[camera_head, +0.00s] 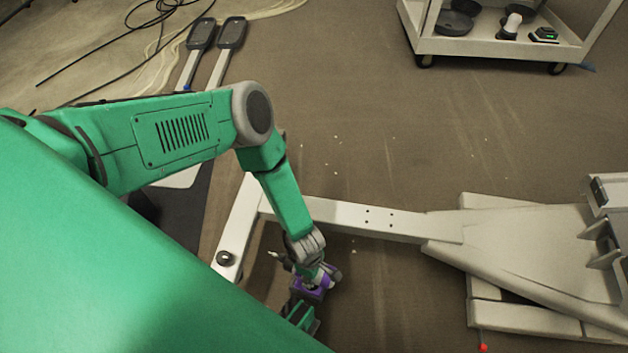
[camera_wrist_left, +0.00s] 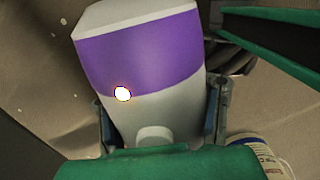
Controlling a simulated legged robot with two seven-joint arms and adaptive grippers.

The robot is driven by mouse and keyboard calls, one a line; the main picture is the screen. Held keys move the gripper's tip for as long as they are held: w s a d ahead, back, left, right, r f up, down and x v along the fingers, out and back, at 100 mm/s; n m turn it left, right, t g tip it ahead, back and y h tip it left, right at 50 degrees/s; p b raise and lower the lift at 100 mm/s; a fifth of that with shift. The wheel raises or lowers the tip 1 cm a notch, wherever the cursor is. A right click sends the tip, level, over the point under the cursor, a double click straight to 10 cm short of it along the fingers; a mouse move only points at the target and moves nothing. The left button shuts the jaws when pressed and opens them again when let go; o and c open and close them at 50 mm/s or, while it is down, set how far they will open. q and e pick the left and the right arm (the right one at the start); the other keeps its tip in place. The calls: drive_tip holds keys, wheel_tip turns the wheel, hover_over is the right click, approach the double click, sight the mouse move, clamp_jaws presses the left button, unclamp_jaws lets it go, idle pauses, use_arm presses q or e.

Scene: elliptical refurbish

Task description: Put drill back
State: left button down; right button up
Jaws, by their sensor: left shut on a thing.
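The drill shows as a purple and white body in the left wrist view (camera_wrist_left: 135,60), filling the middle between my fingers. In the head view its purple part (camera_head: 308,293) shows small below my left wrist, beside the white frame of the elliptical. My left gripper (camera_wrist_left: 162,115) is shut on it, with one dark finger at each side. The drill's far end runs out of the wrist picture at the top. In the head view my left arm and the small scale hide most of the grip.
A white wheeled cart (camera_head: 490,47) at the top right holds dark round dishes, a white object and a small device with a green light (camera_head: 544,34). The elliptical's white frame (camera_head: 375,219) lies across the floor. Its pedals (camera_head: 232,32) and loose cables are at the top left.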

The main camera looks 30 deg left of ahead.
use_arm(q)
drive_tip(key=shift+d+f, duration=0.1)
drive_tip(key=shift+f, duration=0.2)
drive_tip(key=shift+d+r, duration=0.1)
drive_tip(key=shift+r, duration=0.05)
drive_tip(key=shift+f, duration=0.2)
drive_tip(key=c, duration=0.6)
unclamp_jaws()
drive_tip(key=shift+c, duration=0.2)
drive_tip(key=shift+r, duration=0.1)
